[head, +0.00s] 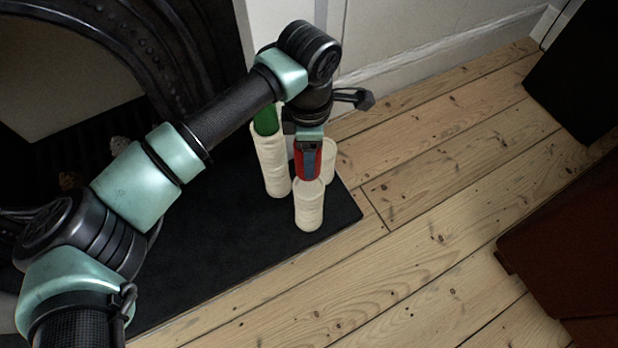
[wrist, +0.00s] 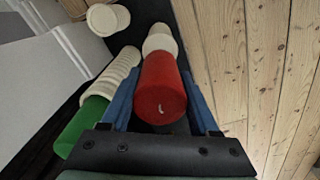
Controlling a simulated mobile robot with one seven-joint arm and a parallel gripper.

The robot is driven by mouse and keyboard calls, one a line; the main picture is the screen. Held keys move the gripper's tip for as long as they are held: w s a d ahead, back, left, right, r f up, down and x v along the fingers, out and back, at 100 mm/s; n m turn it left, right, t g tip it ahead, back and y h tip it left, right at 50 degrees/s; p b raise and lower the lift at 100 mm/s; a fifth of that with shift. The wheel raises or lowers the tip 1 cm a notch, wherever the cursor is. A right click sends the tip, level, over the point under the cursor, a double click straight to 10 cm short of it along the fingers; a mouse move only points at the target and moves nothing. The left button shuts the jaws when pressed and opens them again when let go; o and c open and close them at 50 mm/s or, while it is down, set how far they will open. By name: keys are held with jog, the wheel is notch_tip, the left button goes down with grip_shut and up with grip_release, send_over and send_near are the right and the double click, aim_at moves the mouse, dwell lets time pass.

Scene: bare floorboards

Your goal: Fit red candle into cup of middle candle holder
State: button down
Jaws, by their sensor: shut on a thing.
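My gripper (head: 309,172) is shut on the red candle (head: 299,163), with its blue fingers on either side of it in the wrist view (wrist: 160,90). The candle (wrist: 161,95) is upright, wick end nearest the wrist camera. Its lower end is at the top of the front cream candle holder (head: 309,208), also seen beyond it in the wrist view (wrist: 160,40). I cannot tell whether it sits inside the cup. A taller cream holder (head: 271,165) stands left with a green candle (head: 266,121) in it. A third cream holder (head: 329,160) stands behind right, partly hidden.
The holders stand on a black hearth slab (head: 250,235) before a dark fireplace. The tall holder is close beside my gripper. Bare floorboards (head: 430,215) lie open to the right. A dark red piece of furniture (head: 570,250) stands at the far right.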

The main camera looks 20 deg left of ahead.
jog(key=shift+f+b, duration=2.1)
jog(key=shift+f, duration=1.5)
jog(key=shift+f, duration=0.2)
jog(key=shift+c, duration=0.7)
grip_release()
jog(key=shift+r, duration=0.1)
notch_tip(320, 180, up, 12)
jog(key=p, duration=0.8)
jog(key=shift+r+p, duration=0.1)
jog(key=shift+p, duration=0.2)
jog(key=shift+d, duration=0.1)
